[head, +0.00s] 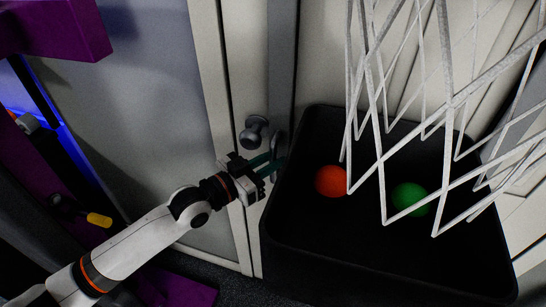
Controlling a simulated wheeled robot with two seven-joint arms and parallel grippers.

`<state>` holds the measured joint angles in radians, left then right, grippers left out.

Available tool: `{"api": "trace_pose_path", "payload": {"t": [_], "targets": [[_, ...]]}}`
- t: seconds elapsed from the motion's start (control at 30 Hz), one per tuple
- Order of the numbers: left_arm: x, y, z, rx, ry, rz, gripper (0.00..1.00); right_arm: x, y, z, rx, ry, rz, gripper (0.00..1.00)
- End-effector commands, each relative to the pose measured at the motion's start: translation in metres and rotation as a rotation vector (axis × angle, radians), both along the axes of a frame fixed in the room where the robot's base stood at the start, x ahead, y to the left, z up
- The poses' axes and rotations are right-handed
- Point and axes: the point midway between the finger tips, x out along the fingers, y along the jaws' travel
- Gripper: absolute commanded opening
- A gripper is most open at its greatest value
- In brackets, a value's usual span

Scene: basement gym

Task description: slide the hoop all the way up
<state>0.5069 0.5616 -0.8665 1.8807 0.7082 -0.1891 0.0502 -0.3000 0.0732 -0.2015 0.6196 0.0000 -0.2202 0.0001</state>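The hoop shows only by its white net (447,100), which hangs from the top right over a black bin; its rim is out of view above. My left gripper (272,166) is at the middle of the view, left of the net and apart from it. Its dark teal fingers point right, close to a small grey rounded part beside the grey upright strip (281,60). Whether the fingers touch or hold that part cannot be told. My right gripper is not in view.
A round door knob (255,131) is just above my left gripper. A purple padded object (60,30) is at the top left. A yellow-handled item (98,219) lies at the left.

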Motion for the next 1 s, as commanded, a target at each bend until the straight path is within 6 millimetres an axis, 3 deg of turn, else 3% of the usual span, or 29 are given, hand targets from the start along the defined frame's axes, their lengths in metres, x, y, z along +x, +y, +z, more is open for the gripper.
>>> {"api": "trace_pose_path", "payload": {"t": [0.37, 0.5, 0.77, 1.0], "targets": [[0.005, -0.006, 0.0, 0.001, -0.001, 0.0, 0.2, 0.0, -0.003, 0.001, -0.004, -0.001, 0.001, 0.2], [0.005, -0.006, 0.0, 0.001, -0.001, 0.0, 0.01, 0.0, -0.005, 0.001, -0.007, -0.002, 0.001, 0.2], [0.005, -0.006, 0.001, 0.0, -0.001, 0.0, 0.0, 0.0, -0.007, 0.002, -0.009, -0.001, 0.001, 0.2], [0.005, -0.006, 0.029, -0.001, -0.003, 0.0, 0.0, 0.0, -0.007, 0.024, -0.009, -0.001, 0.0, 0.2]]}}
